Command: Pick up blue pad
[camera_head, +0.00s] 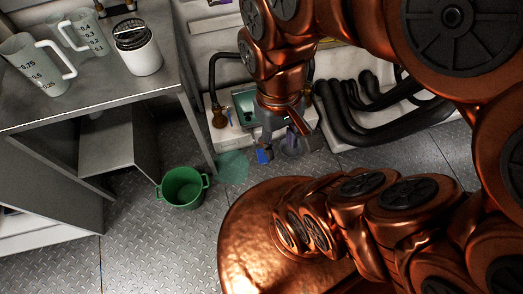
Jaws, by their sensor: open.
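A small blue piece, which looks like the blue pad (264,154), shows low at the left side of my gripper (284,146). The gripper points down and is open, beneath the copper arm near the back wall. The blue piece is very close to the left finger; I cannot tell whether they touch. A small purple piece (292,138) shows between the fingers, partly hidden. A round grey thing (291,149) lies just beneath or behind the gripper.
A teal-lined tray (243,104) and brass valve (219,118) stand behind the gripper. Black hoses (350,112) run to the right. A green bucket (182,187) and green puddle (232,167) are on the floor. A metal table (90,95) with jugs fills the left.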

